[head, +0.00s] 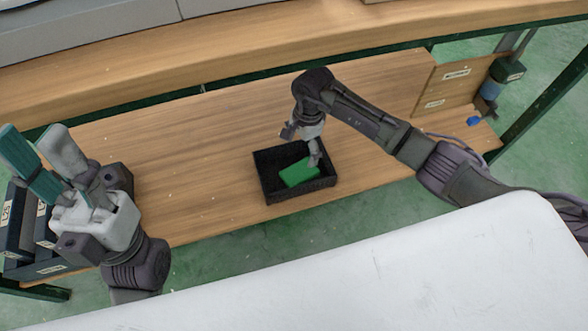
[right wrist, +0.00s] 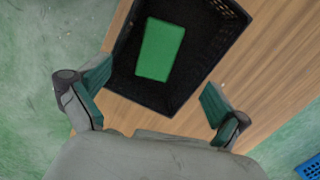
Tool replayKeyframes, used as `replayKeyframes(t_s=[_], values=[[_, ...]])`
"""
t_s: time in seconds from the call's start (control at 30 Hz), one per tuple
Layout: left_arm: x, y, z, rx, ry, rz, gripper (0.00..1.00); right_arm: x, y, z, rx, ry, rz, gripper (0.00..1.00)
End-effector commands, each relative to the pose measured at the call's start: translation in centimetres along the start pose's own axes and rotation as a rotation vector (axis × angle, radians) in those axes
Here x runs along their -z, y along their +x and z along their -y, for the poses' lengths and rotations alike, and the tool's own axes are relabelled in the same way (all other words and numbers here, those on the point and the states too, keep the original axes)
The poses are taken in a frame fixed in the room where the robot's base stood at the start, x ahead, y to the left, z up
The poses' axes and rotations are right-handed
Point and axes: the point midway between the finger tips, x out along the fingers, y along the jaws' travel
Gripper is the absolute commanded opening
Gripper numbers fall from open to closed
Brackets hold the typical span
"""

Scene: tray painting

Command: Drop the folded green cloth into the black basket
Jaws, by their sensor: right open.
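The folded green cloth (head: 299,173) is a flat rectangle lying inside the black basket (head: 268,191) on the wooden bench. In the right wrist view the cloth (right wrist: 160,50) lies on the floor of the basket (right wrist: 150,95), apart from the fingers. My right gripper (head: 302,147) is open and empty above the basket; its fingers (right wrist: 155,88) are spread wide in the right wrist view. My left gripper (head: 32,138) is raised at the far left, with its fingers apart and nothing between them.
Dark labelled bins (head: 14,222) stand at the bench's left end, partly behind my left gripper. A wooden panel (head: 447,88) with labels and a blue item (head: 473,121) are at the right end. A shelf edge (head: 250,60) runs above the back. The bench around the basket is clear.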

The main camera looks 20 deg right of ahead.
Motion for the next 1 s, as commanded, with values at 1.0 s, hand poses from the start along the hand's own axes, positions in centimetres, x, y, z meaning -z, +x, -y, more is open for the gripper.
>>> replayKeyframes(t_s=[1.0], values=[[0.0,0.0,0.0,0.000,-0.001,0.000,0.39,0.0,-7.3,0.0,0.000,0.000,0.000,1.00]])
